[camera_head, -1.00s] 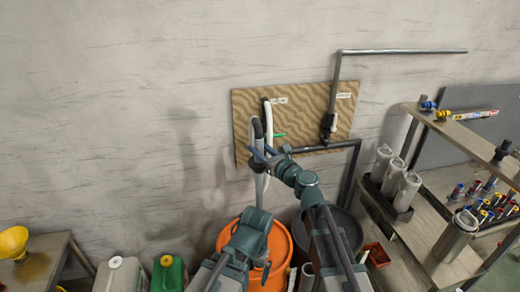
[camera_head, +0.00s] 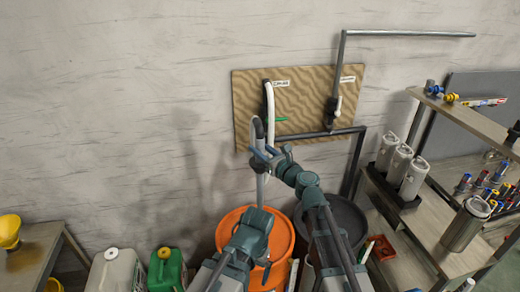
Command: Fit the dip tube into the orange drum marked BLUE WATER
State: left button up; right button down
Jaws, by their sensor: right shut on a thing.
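The orange drum (camera_head: 286,243) stands at the bottom centre, open at the top; no marking on it can be read. The pale grey dip tube (camera_head: 260,190) is upright above and behind its rim, with its lower end hidden behind my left arm, so I cannot tell whether it is inside. My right gripper (camera_head: 261,156) is shut on the dip tube near its upper part. My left gripper (camera_head: 256,222) is in front of the drum's mouth; its fingers are hidden by its own wrist.
A brown board (camera_head: 310,105) on the wall carries a white hose (camera_head: 270,100) and a grey pipe (camera_head: 338,80). A dark drum (camera_head: 350,225) stands right of the orange one. Shelving (camera_head: 450,215) with canisters fills the right. Green (camera_head: 165,272) and white (camera_head: 118,275) jugs stand left.

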notch_tip(320, 180, down, 45)
jog(key=b, duration=4.4)
jog(key=shift+f, duration=0.15)
